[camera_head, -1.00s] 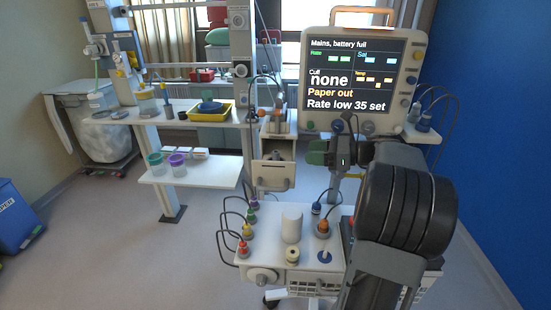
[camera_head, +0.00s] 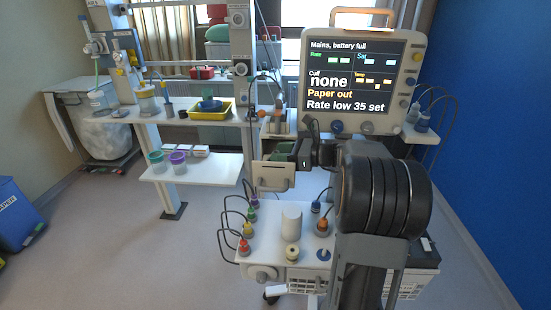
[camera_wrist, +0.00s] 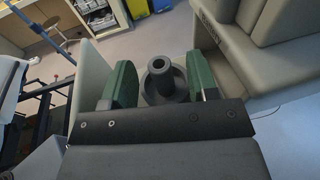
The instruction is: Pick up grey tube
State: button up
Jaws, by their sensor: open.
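A dark grey tube (camera_wrist: 160,76) with a round open end and a wide collar shows in the wrist view. It stands between the two green pads of my gripper (camera_wrist: 163,62). A gap shows on at least one side of it, and I cannot tell whether either pad touches it. In the head view my gripper (camera_head: 282,150) is open in front of the small beige stand, left of and below the monitor. The tube cannot be made out in the head view, where my gripper and arm cover part of that spot.
The monitor (camera_head: 353,80) stands close behind my arm. A white trolley top (camera_head: 270,245) with several coloured connectors and a white cylinder (camera_head: 291,218) lies below. A shelf (camera_head: 165,115) with a yellow tray (camera_head: 208,112) is at left. Beige panels (camera_wrist: 285,45) stand close right of my gripper.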

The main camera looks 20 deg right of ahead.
grip_shut()
dwell(0.5)
jog(key=shift+r, duration=0.15)
